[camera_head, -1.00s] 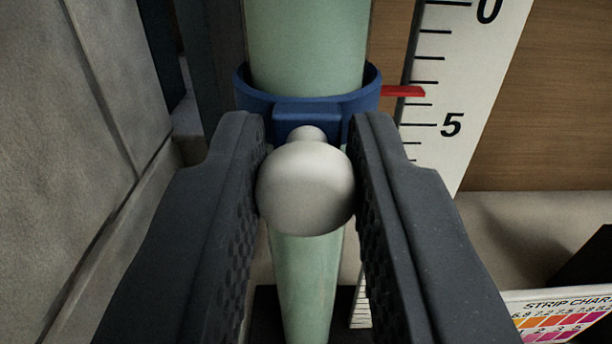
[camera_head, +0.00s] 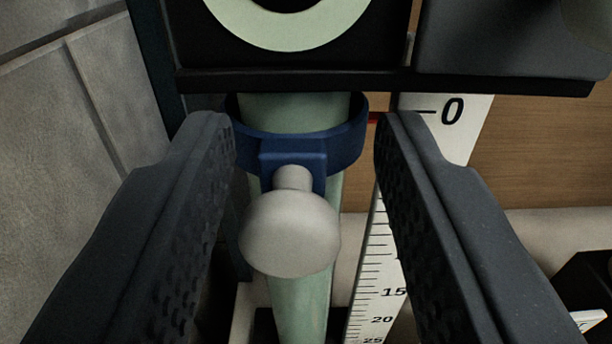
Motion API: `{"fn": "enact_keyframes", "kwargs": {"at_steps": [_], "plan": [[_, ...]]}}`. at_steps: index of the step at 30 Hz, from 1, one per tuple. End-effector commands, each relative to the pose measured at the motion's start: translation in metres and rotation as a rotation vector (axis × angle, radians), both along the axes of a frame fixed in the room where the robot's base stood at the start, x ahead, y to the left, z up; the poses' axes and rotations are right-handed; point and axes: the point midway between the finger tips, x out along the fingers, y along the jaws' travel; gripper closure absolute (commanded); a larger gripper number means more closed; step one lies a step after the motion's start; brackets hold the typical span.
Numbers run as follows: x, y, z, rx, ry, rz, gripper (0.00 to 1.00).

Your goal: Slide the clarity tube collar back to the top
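The blue collar (camera_head: 345,143) sits around the pale green tube (camera_head: 300,310), just under the black bracket at the tube's top. A pale round knob (camera_head: 290,235) sticks out from the collar toward me. My gripper (camera_head: 305,130) is open, with one finger on each side of the knob and a gap on both sides. A bit of the red pointer (camera_head: 376,117) shows beside the collar, close to the 0 mark on the white scale (camera_head: 462,125). The right finger partly hides the pointer and the scale.
The black bracket (camera_head: 300,80) with a pale green ring (camera_head: 290,42) crosses above the collar. A grey tiled wall (camera_head: 50,170) stands close at the left. A wooden panel (camera_head: 550,150) is behind at the right, above a pale ledge.

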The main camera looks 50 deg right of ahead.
Motion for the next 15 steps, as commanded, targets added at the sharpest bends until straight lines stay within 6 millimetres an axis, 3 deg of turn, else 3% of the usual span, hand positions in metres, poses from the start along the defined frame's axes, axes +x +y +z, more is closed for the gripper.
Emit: {"fn": "enact_keyframes", "kwargs": {"at_steps": [8, 15], "plan": [[-0.001, 0.005, -0.003, 0.004, 0.005, 0.004, 0.63], [-0.014, 0.021, -0.005, 0.004, 0.006, 0.004, 0.63]]}}
